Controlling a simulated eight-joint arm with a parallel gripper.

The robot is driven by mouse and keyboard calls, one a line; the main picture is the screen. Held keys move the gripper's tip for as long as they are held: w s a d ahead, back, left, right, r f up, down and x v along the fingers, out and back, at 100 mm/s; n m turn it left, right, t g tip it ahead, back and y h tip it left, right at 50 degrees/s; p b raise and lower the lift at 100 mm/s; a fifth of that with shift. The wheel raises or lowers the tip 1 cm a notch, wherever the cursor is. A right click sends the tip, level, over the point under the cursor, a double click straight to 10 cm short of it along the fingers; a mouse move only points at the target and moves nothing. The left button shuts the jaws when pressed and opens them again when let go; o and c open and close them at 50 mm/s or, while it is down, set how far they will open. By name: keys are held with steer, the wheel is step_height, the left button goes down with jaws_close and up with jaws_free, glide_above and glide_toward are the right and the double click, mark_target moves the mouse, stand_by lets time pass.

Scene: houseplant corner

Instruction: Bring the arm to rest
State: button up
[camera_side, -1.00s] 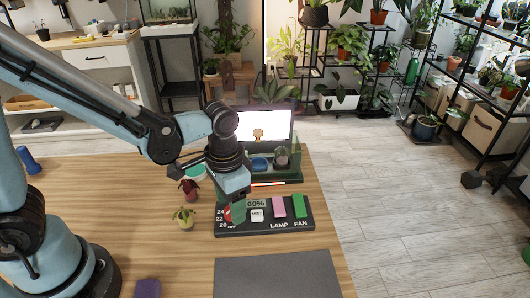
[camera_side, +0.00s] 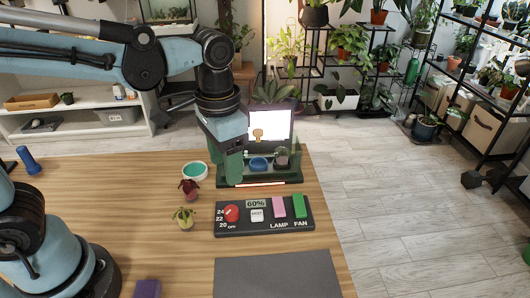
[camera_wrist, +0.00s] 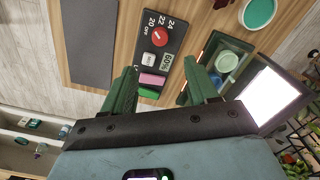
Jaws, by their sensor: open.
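My gripper (camera_side: 225,174) is open and empty, its green fingers pointing down in the side view. It hangs in front of the left part of a dark green tray (camera_side: 285,180) and hides some of it. In the wrist view, my gripper (camera_wrist: 160,66) shows its two fingers spread apart, with wooden table and part of a black control panel (camera_side: 235,233) between them. The panel carries a red dial (camera_side: 231,213), a white MIST button (camera_side: 257,215), a pink LAMP switch (camera_side: 279,206) and a green FAN switch (camera_side: 298,205). Its display reads 60%.
The tray holds a blue dish (camera_side: 259,163) and a small pot before a bright white panel (camera_side: 270,124). A teal-filled dish (camera_side: 195,171), a dark red plant (camera_side: 189,187) and a yellowish potted plant (camera_side: 185,218) stand left. A grey mat (camera_side: 276,275) lies in front.

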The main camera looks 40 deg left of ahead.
steer(key=s+a+n+t, duration=0.1)
steer(key=a+n+t, duration=0.2)
steer(key=a+t, duration=0.4)
steer(key=shift+s+a+f, duration=0.15)
steer(key=shift+a+f, duration=0.05)
steer(key=shift+a, duration=1.05)
